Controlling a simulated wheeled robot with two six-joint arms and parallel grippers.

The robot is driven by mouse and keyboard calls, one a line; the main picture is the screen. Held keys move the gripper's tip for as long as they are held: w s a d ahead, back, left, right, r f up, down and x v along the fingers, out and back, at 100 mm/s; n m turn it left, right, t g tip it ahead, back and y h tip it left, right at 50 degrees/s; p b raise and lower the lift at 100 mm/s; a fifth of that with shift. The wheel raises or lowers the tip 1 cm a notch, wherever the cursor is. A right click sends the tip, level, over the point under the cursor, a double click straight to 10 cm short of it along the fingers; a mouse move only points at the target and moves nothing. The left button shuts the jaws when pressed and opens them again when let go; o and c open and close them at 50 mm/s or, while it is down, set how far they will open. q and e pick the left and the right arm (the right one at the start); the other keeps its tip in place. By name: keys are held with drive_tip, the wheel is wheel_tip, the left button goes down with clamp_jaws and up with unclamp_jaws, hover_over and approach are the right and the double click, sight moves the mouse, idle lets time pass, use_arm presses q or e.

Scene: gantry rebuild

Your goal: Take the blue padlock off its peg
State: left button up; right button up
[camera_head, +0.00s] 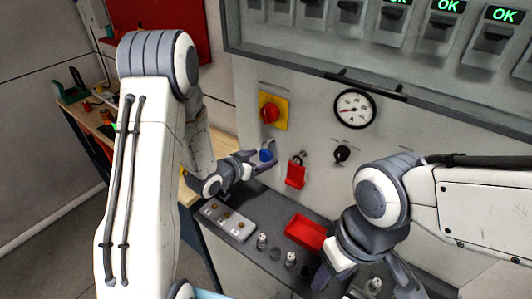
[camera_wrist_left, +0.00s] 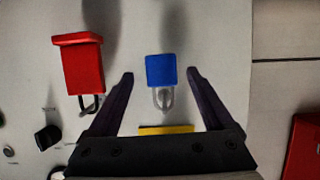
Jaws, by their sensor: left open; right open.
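The blue padlock (camera_head: 266,155) hangs on the upright panel below the yellow-and-red switch. In the left wrist view the blue padlock (camera_wrist_left: 161,70) shows its body and grey shackle, with the shackle toward the bottom of the picture. My left gripper (camera_head: 259,161) is open at the padlock. In the wrist view its two fingers (camera_wrist_left: 160,78) stand on either side of the padlock, with gaps on both sides. The peg itself is hard to make out. My right gripper (camera_head: 363,282) is open and empty above the bench ledge.
A red padlock (camera_head: 295,174) hangs close to the right of the blue one. A red tray (camera_head: 306,232), a white block with round buttons (camera_head: 229,221) and several small fittings sit on the ledge below. A gauge (camera_head: 354,108) and black knob (camera_head: 342,153) are on the panel.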

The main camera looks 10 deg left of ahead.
sight(264, 156)
use_arm(q)
drive_tip(key=shift+p+x, duration=0.45)
drive_tip(key=shift+x, duration=1.1)
drive_tip(key=shift+a, duration=0.1)
drive_tip(key=shift+c, duration=0.3)
drive_tip(key=shift+r, duration=0.1)
clamp_jaws()
drive_tip(key=shift+w+r, duration=0.1)
